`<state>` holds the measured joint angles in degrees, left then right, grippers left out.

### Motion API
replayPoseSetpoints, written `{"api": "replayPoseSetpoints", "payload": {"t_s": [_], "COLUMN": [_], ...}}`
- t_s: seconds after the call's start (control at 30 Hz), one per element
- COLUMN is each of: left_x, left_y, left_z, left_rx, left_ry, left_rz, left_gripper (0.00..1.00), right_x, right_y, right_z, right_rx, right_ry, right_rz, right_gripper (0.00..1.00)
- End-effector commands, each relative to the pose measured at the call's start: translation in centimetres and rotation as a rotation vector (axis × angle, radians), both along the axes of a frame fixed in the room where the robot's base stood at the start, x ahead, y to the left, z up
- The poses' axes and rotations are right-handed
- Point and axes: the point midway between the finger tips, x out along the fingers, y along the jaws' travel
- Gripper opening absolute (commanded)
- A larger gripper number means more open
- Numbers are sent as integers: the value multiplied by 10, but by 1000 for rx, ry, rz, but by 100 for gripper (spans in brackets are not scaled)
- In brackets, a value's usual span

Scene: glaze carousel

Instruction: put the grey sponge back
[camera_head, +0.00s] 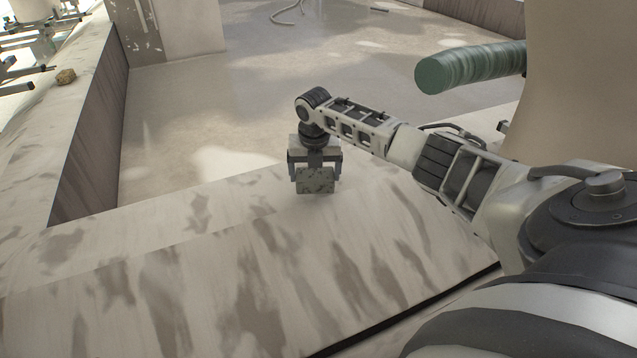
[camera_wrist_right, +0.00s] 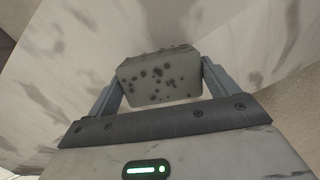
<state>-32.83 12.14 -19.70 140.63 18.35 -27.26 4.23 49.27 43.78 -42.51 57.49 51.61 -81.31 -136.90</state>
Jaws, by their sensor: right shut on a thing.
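The grey sponge (camera_head: 315,181) is a small block with dark spots. It hangs between the fingers of my right gripper (camera_head: 314,178), just over the pale, streaked ledge (camera_head: 240,270). In the right wrist view the sponge (camera_wrist_right: 160,78) sits between the two fingertips of the right gripper (camera_wrist_right: 160,85), which touch its sides. I cannot tell from these views whether its lower face touches the ledge. My left gripper is not in view.
A green cylinder (camera_head: 470,66) juts in at the upper right, beside a large beige rounded form (camera_head: 580,80). A small brown block (camera_head: 66,76) lies on the left ledge, near dark metal frames. The ledge around the sponge is clear. A sunken floor (camera_head: 270,100) lies behind it.

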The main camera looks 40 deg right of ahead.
Motion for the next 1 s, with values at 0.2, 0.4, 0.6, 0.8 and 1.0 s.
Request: {"api": "replayPoseSetpoints", "payload": {"t_s": [0.2,0.4,0.6,0.8,1.0], "left_x": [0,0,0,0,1], "left_y": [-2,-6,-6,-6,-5], "left_z": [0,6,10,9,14], "left_rx": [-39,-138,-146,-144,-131], "left_ry": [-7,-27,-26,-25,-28], "left_rz": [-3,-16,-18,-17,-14], "left_gripper": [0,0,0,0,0], "right_x": [-2,-2,-2,-2,-2], "right_y": [-11,-11,-10,-10,-10], "right_z": [-15,-44,-43,-43,-33], "right_rx": [-1,-1,0,-1,-1], "right_ry": [0,-1,0,1,-2], "right_rz": [-2,0,1,0,0], "right_gripper": [68,68,65,100,100]}}
